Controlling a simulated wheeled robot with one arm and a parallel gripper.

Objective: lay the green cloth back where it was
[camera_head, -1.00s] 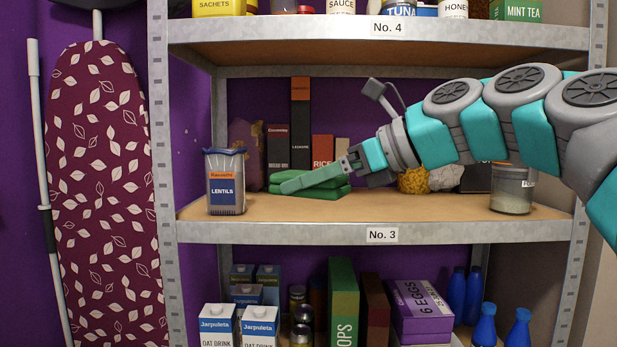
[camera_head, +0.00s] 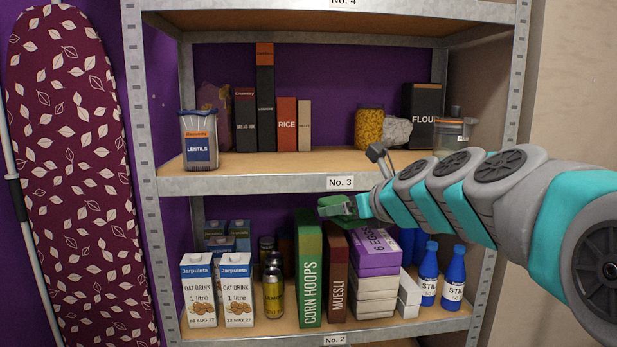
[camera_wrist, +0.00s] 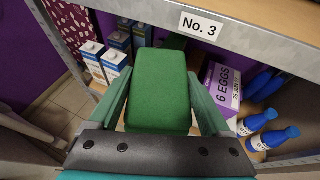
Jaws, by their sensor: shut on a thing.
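The green cloth (camera_wrist: 160,92) is a folded, block-like bundle between the two fingers of my gripper (camera_wrist: 165,110) in the wrist view. My gripper (camera_head: 345,207) is shut on the cloth, in front of the shelf unit and just below the edge of the board labelled No. 3 (camera_head: 250,184). In the head view the cloth (camera_head: 337,206) shows only in part, in front of the tops of the cereal boxes. The bare middle of shelf No. 3 (camera_head: 290,163) lies above and behind my gripper.
Below are oat drink cartons (camera_head: 236,285), a corn hoops box (camera_head: 308,270), an egg box (camera_head: 374,253) and blue bottles (camera_head: 454,280).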

